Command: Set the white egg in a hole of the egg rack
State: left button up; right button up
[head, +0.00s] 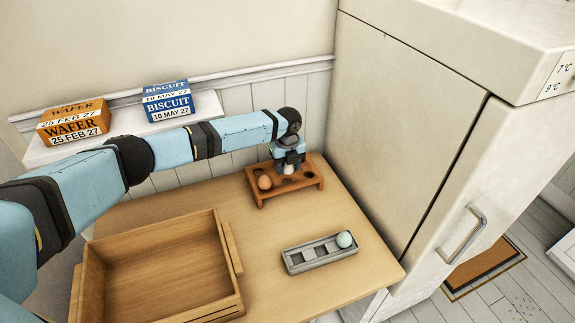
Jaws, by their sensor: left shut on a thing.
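The wooden egg rack (263,202) stands on the table against the back wall, near the tall cabinet. A brown egg (265,182) sits in a hole at its left. My left gripper (289,166) reaches over the rack's middle from the left, pointing down. It is shut on the white egg (289,169), whose lower part shows just under the fingers, at the rack's top. I cannot tell whether the egg rests in a hole. Some dark empty holes show beside it. My right gripper is not in view.
A grey tray (308,263) with a pale blue egg (345,240) lies in front of the rack. A large wooden crate (232,247) stands at the left. A white shelf (208,102) holds a wafer box (74,122) and biscuit box (167,101). The cabinet (405,120) bounds the right.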

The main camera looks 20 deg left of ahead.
aim_at(288, 174)
pick_arm(q)
jog(key=shift+f+b, duration=1.1)
jog(key=shift+f, duration=0.9)
dwell(0.7)
jog(key=o, duration=0.7)
jog(key=shift+r, duration=0.1)
notch_tip(288, 174, up, 14)
jog(key=shift+f, duration=0.15)
